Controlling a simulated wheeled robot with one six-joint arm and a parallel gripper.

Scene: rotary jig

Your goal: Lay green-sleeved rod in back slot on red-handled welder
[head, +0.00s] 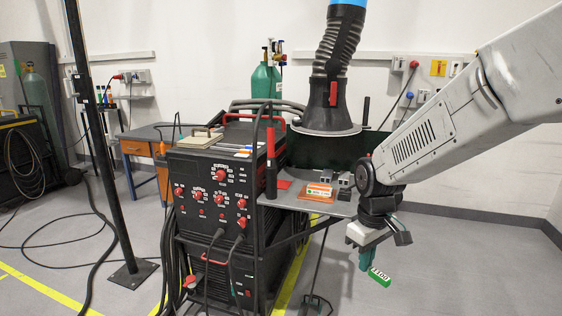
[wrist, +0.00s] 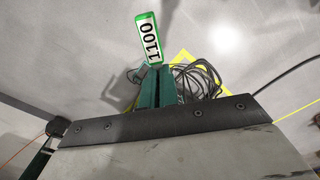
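My gripper (head: 370,266) hangs at the right, over open floor, with teal fingers pointing down. It is shut on a green piece with a white "1100" label, which I take to be the green-sleeved rod (head: 380,277). The label also shows at the fingertips in the wrist view (wrist: 148,38); no long bare rod can be made out. The red-handled welder (head: 212,190) is the black unit with red knobs at centre left. On its top lie several thin white, blue and red pieces (head: 235,150). The back slot is too small to tell apart.
A grey side shelf (head: 335,207) with an orange block and small grey parts stands between the welder and my gripper. An extraction hood (head: 327,105) hangs above it. A black post (head: 95,130) stands left. Cables lie on the floor.

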